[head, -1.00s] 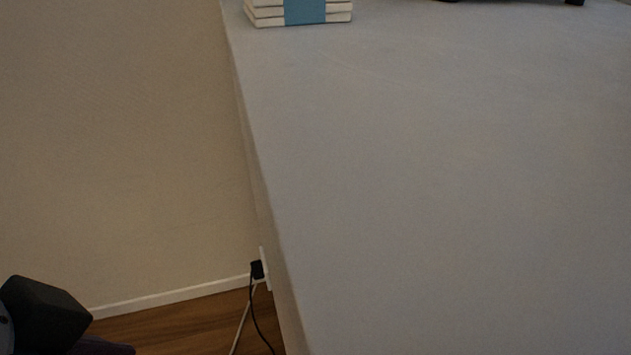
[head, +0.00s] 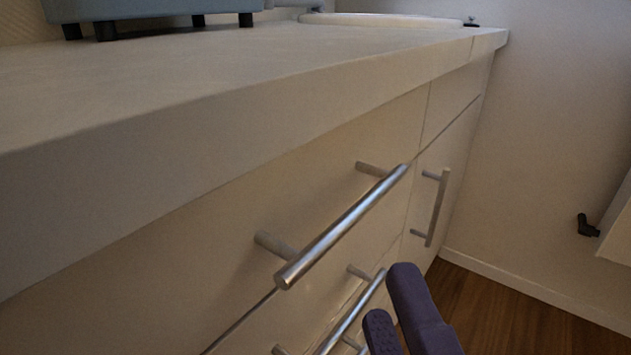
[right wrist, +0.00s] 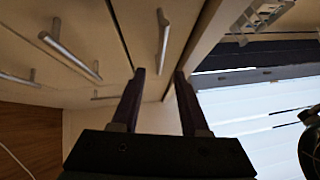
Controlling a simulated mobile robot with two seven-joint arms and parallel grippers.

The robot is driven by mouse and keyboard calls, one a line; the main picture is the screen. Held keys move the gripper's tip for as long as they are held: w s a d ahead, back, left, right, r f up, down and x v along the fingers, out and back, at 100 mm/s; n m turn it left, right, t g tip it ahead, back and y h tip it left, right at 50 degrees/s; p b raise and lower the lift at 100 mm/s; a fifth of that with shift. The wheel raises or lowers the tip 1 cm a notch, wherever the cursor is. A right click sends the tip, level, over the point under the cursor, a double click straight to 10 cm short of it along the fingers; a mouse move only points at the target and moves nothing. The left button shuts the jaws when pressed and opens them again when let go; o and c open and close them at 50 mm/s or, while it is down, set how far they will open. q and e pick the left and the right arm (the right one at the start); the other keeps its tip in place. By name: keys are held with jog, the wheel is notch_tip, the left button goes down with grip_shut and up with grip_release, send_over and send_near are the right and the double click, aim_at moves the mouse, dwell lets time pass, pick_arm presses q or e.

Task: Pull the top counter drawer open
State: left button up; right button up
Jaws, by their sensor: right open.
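The top counter drawer (head: 215,215) is shut, its front flush below the counter edge. Its silver bar handle (head: 345,225) stands out on two posts. My right gripper (head: 391,291), with purple fingers, is below and right of this handle, apart from it, and overlaps the lower handle in the picture. In the right wrist view my right gripper (right wrist: 158,74) is open with nothing between its fingers. A bar handle (right wrist: 163,40) lies beyond the fingertips there; it looks like the top drawer's. My left gripper is not in view.
A lower drawer's bar handle (head: 352,312) sits just beneath. A cabinet door handle (head: 437,208) stands at the right. The countertop (head: 180,68) carries a blue-grey appliance (head: 160,8) on black feet. Wood floor (head: 500,300) is clear at the right.

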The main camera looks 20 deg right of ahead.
aim_at(362, 217)
jog(key=w, duration=0.3)
jog(key=w+d+r, duration=0.1)
jog(key=w, duration=0.5)
jog(key=shift+w+d+r, duration=0.15)
jog(key=shift+w+r, duration=0.05)
jog(key=shift+w, duration=0.1)
grip_shut()
dwell(1.0)
